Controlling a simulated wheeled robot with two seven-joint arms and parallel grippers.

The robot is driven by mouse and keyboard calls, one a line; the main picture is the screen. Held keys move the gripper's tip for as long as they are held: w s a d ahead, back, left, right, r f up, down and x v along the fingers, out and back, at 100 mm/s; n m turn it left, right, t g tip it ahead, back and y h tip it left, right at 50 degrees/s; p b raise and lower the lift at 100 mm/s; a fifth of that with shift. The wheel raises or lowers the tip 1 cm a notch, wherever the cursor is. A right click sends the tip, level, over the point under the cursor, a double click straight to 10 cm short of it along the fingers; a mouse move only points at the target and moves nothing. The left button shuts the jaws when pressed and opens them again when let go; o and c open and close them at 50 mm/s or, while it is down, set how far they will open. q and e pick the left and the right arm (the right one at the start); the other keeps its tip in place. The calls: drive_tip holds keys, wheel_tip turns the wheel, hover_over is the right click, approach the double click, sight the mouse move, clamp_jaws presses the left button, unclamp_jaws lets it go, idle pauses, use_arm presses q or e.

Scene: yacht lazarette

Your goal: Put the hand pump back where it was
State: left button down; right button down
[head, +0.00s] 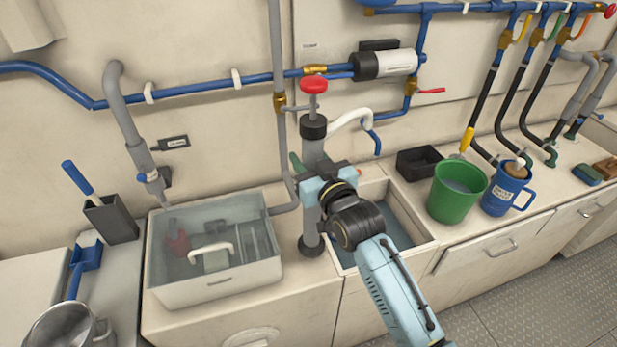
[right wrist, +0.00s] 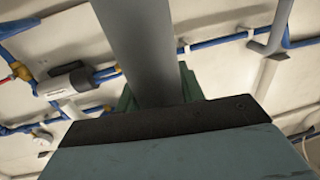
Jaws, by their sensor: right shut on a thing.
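The hand pump (head: 312,151) is a grey upright tube with a black collar, a red knob on top and a dark foot (head: 311,246). My right gripper (head: 311,186) is shut around its tube at mid-height. In the right wrist view, the grey tube (right wrist: 146,45) rises from between the jaws of my right gripper (right wrist: 160,108). My left gripper is not in view.
The water-filled bin (head: 215,291) is left of the pump, the sink basin (head: 426,243) right. A white curved spout (head: 347,120) and blue pipes (head: 200,89) run behind. A green bucket (head: 449,205), blue jug (head: 494,205) and black box (head: 419,172) stand farther right.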

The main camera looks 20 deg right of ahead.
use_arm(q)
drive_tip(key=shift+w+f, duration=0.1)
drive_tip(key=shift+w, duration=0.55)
use_arm(e)
wheel_tip(320, 180, down, 3)
drive_tip(key=shift+f, duration=0.15)
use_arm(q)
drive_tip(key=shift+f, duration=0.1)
use_arm(e)
drive_tip(key=shift+f, duration=0.15)
drive_tip(key=c, duration=0.9)
unclamp_jaws()
drive_tip(key=shift+f, duration=0.1)
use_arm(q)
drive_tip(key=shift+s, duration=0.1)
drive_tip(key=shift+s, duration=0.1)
use_arm(e)
drive_tip(key=s, duration=0.4)
drive_tip(key=s+d, duration=0.1)
drive_tip(key=s, duration=0.3)
drive_tip(key=s+d, duration=0.1)
drive_tip(key=s, duration=0.2)
drive_tip(key=shift+s, duration=0.4)
